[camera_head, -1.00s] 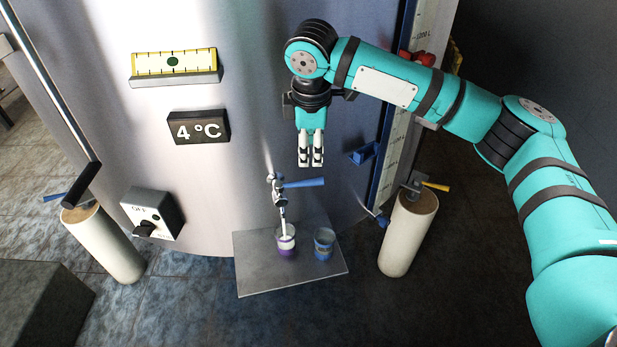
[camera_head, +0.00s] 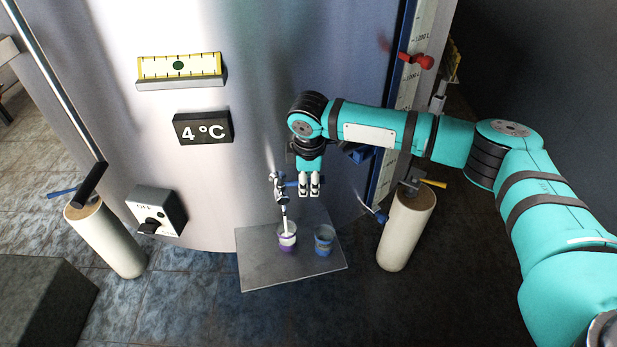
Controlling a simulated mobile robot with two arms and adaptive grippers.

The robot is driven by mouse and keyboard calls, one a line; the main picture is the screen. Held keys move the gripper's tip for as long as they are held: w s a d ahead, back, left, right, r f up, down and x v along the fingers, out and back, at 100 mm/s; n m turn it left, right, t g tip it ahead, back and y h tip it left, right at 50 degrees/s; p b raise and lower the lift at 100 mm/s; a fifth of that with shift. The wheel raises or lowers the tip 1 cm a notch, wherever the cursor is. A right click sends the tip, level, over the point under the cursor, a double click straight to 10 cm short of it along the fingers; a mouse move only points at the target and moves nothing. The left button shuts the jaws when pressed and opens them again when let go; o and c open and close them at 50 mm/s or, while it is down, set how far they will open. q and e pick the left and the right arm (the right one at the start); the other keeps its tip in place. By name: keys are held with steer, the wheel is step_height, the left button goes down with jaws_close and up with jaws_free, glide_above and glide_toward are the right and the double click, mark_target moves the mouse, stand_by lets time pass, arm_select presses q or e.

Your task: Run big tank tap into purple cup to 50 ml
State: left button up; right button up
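The purple cup (camera_head: 288,242), white with a purple band, stands on the grey shelf (camera_head: 260,277) under the big tank's tap (camera_head: 281,188). A thin white streak, which looks like milk running, reaches from the spout into the cup. The cup's level cannot be read. The tap's blue handle (camera_head: 291,183) points right, its outer part hidden by my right gripper. My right gripper (camera_head: 309,194) points down at the handle, fingers close together and holding nothing visible. Whether it touches the handle is unclear. My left gripper is not in view.
A blue cup (camera_head: 324,240) stands right of the purple one on the shelf. Cream posts with small taps stand left (camera_head: 106,238) and right (camera_head: 406,232). A switch box (camera_head: 157,210) and a 4 °C display (camera_head: 203,128) are on the tank (camera_head: 260,70).

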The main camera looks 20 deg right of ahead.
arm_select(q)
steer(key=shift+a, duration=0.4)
arm_select(e)
jaws_close()
steer(key=shift+w+r+n+p, duration=0.25)
steer(key=shift+n+p, duration=0.15)
steer(key=shift+p, duration=0.15)
steer(key=shift+w+d+n+p, duration=0.1)
steer(key=shift+w+n+p, duration=0.15)
steer(key=shift+n+p, duration=0.15)
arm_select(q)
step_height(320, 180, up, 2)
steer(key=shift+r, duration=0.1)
arm_select(e)
steer(key=shift+w+f+n+y, duration=0.15)
steer(key=shift+w+n+y, duration=0.25)
steer(key=shift+n, duration=0.3)
jaws_free()
steer(key=shift+d, duration=0.1)
